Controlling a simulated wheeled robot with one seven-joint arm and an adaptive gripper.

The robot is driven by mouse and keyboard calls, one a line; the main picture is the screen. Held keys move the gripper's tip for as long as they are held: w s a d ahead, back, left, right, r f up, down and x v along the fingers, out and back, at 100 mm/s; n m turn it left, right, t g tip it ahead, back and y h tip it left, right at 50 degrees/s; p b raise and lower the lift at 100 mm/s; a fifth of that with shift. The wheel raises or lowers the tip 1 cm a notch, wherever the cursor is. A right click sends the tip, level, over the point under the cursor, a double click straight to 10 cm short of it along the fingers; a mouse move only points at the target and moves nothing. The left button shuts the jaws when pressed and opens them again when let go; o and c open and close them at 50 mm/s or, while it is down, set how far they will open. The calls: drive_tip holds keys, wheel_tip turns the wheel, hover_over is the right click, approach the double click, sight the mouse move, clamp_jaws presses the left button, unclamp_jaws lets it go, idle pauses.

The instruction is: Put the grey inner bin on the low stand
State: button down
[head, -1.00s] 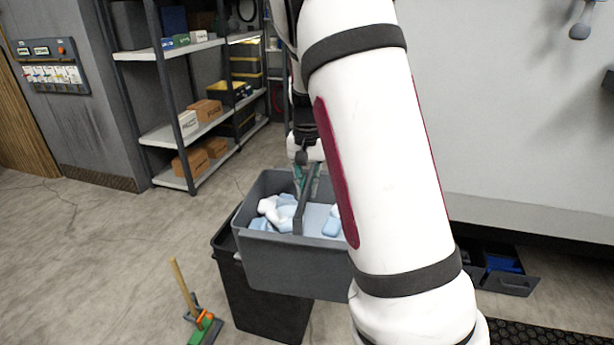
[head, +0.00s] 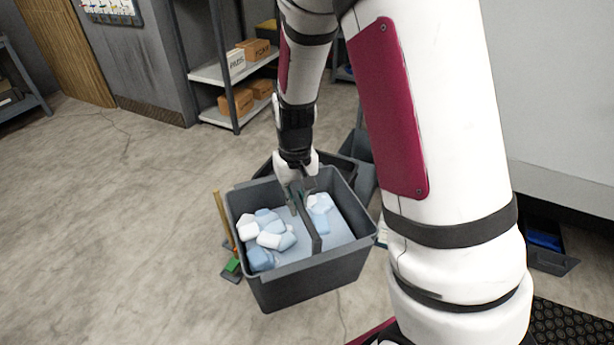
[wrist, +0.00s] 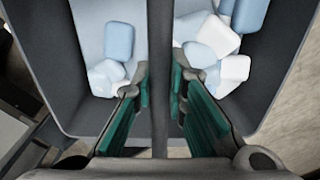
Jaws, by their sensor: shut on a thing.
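The grey inner bin (head: 315,283) is a two-part tub with several white and pale blue pieces in it, more in the left compartment. My gripper (head: 298,193) reaches down to its middle divider (head: 313,236) near the far wall. In the wrist view, the green-padded fingers of my gripper (wrist: 160,98) lie on both sides of the divider (wrist: 160,45) and are shut on it. The bin hangs slightly tilted in front of a black outer bin (head: 347,169), which it partly hides. I cannot make out the low stand in either view.
A broom handle (head: 222,213) and a green dustpan (head: 233,267) are left of the bin, partly hidden. Shelving with boxes (head: 237,100) stands at the back. A grey open drawer (head: 552,258) is at the right. The floor at left (head: 110,220) is clear.

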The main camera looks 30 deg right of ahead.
drive_tip(key=shift+s+a+f+n, duration=0.15)
drive_tip(key=shift+a+f+n, duration=0.15)
drive_tip(key=shift+a, duration=0.25)
drive_tip(key=shift+s+a+f+n, duration=0.1)
drive_tip(key=shift+a+f+n, duration=0.1)
drive_tip(key=shift+a+f, duration=0.25)
drive_tip(key=shift+r, duration=0.15)
